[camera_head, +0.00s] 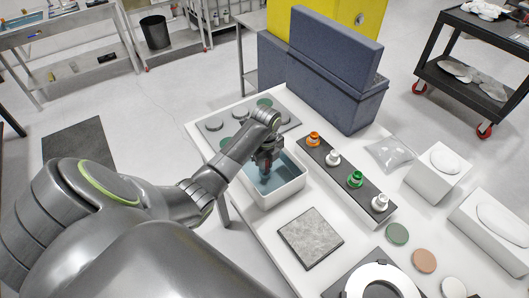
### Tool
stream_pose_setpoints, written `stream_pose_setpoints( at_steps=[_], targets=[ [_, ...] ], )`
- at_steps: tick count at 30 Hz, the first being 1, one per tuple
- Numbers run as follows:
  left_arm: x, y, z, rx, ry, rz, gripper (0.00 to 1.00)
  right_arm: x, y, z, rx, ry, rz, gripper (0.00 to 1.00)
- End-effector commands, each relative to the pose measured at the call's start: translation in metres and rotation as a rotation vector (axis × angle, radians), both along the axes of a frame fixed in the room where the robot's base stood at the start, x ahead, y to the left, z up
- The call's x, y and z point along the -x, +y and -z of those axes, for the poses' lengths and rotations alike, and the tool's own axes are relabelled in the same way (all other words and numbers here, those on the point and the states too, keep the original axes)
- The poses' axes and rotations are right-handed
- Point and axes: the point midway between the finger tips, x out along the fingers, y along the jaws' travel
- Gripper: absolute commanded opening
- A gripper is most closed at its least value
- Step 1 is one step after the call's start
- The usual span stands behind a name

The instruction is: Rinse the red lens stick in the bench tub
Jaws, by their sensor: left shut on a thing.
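The bench tub (284,194) is a white box holding blue water, on the white bench. My left gripper (266,168) reaches down over the tub and is shut on the red lens stick. Only a little dark red of the stick shows between the fingers; most of it is hidden by the gripper. I cannot tell how far the stick dips into the water. My right gripper is not in view.
Right of the tub, a dark rack (343,173) holds orange, white and green lens sticks. A grey square tile (310,238) lies in front. A blue-grey box (335,85) stands behind. Several discs lie at the right front, near a white ring (381,273).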

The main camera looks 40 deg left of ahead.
Motion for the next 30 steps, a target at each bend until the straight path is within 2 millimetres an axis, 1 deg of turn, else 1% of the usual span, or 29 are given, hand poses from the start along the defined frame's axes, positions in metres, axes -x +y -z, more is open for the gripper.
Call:
stream_pose_setpoints(
  at_steps=[1,4,15,30],
  targets=[
    [0.001,-0.003,-0.002,0.001,0.0,0.0,0.0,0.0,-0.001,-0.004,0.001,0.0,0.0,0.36],
    [0.002,-0.005,-0.002,0.0,0.0,0.0,0.0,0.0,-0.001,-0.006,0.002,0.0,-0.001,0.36],
    [0.002,-0.006,0.0,-0.001,-0.001,0.0,0.0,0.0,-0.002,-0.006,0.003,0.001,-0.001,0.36],
    [-0.003,0.009,-0.001,-0.002,-0.001,0.0,0.0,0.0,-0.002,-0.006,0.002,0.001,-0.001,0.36]
  ],
)
